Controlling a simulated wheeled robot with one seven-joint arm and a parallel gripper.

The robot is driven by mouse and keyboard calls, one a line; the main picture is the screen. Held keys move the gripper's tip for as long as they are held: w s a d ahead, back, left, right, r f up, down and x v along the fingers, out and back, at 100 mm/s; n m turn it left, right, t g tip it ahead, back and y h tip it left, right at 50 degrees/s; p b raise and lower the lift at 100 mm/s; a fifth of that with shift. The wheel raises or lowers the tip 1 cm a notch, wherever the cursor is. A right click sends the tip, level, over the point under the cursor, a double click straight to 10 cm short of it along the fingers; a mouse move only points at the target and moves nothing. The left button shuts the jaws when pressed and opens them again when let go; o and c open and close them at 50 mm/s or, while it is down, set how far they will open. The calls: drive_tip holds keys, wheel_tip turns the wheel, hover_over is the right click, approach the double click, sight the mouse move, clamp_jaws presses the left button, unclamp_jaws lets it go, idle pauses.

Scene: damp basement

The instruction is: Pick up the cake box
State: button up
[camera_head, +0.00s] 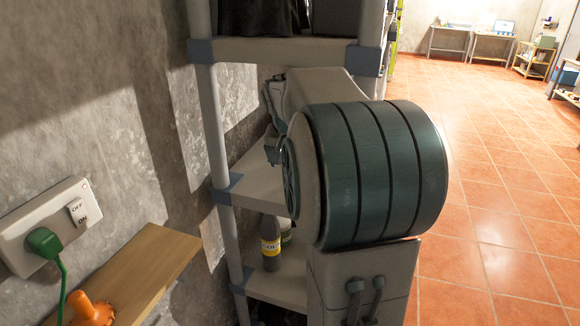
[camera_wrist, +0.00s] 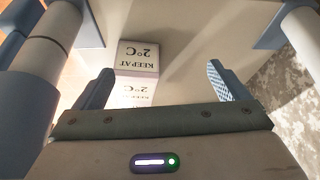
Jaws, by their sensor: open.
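A white box (camera_wrist: 138,57) with "KEEP AT 2°C" print, upside down in the wrist view, is the likely cake box. It sits on a pale shelf board (camera_wrist: 190,55), and similar print shows on a bright lower part. My gripper (camera_wrist: 159,67) is open, with nothing held. The box lies ahead of it, between the finger lines but nearer the left finger; its lower part is hidden by my gripper body. In the head view my arm covers much of the shelf, and I cannot make out the box.
The shelf rack's grey posts (camera_head: 211,130) stand close on both sides. A wooden ledge (camera_head: 150,268) and a switch box (camera_head: 45,225) are at left. The tiled floor (camera_head: 500,190) at right is clear.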

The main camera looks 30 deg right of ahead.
drive_tip(key=w+d+m, duration=0.1)
drive_tip(key=d, duration=0.2)
drive_tip(key=w+d+m+h+b, duration=0.1)
drive_tip(key=d, duration=0.3)
drive_tip(key=w+d+f+m, duration=0.1)
drive_tip(key=w+d, duration=0.1)
drive_tip(key=d, duration=0.1)
drive_tip(key=shift+w+d+f, duration=0.1)
drive_tip(key=shift+d, duration=0.3)
drive_tip(key=shift+w+d+f+h, duration=0.3)
drive_tip(key=shift+d+f, duration=0.5)
drive_tip(key=shift+d, duration=0.05)
drive_tip(key=x, duration=0.5)
drive_tip(key=shift+f, duration=0.4)
drive_tip(key=shift+a, duration=0.1)
drive_tip(key=shift+f+b, duration=0.2)
drive_tip(key=shift+b, duration=0.25)
drive_tip(key=c, duration=1.5)
drive_tip(key=shift+r, duration=0.15)
